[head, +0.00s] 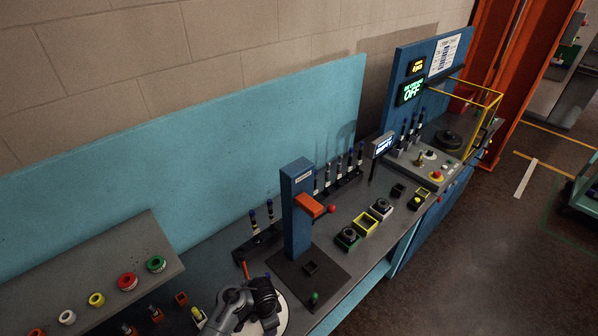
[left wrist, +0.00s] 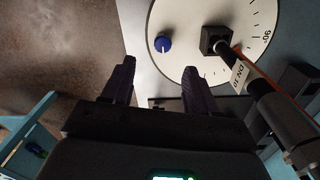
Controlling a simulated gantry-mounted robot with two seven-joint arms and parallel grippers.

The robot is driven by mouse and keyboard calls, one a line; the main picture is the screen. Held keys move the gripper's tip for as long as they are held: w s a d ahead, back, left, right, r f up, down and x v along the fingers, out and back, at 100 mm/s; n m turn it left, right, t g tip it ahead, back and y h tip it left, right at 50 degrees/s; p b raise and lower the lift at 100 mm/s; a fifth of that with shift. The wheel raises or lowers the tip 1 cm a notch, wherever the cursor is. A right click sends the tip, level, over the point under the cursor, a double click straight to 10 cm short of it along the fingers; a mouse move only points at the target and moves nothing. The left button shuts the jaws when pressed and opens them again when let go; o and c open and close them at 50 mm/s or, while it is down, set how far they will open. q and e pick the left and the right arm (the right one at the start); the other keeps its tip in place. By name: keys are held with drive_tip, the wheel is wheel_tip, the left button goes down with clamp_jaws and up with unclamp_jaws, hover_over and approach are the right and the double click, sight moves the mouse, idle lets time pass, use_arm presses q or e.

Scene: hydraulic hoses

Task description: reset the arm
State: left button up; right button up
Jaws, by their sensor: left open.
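My left gripper (left wrist: 157,80) is open, with its two dark fingers spread and nothing between them. In the left wrist view, a white round dial (left wrist: 200,40) with graduation marks lies beyond the fingertips. A blue knob (left wrist: 163,43) and a black block (left wrist: 215,39) are on the dial. A hose with a dark sleeve (left wrist: 284,118) and a white printed tag runs from the block to the lower right. In the head view, my grey and black arm covers much of the white dial (head: 283,314) at the bottom. My right gripper is not in view.
A blue press column (head: 297,215) with an orange head stands on the bench just beyond the dial. A rack of coloured rings (head: 127,281) is at the left. Yellow and green square trays (head: 365,223) lie farther right. A yellow frame guard (head: 480,95) stands at the far end.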

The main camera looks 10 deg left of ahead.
use_arm(q)
drive_tip(key=s+a+f+n+g, duration=0.1)
drive_tip(key=s+f, duration=0.4)
drive_tip(key=s, duration=0.8)
drive_tip(key=s+a+f+n+g, duration=0.1)
drive_tip(key=s+f, duration=0.3)
drive_tip(key=s, duration=0.8)
drive_tip(key=a+r+n+t, duration=0.2)
drive_tip(key=r+n+t, duration=0.1)
drive_tip(key=r, duration=0.9)
drive_tip(key=a+r+n+t, duration=0.2)
drive_tip(key=r+n, duration=0.1)
drive_tip(key=r, duration=1)
drive_tip(key=shift+w+a+r+n+t, duration=0.25)
drive_tip(key=shift+w+r+n+t, duration=0.05)
drive_tip(key=shift+w+t, duration=0.1)
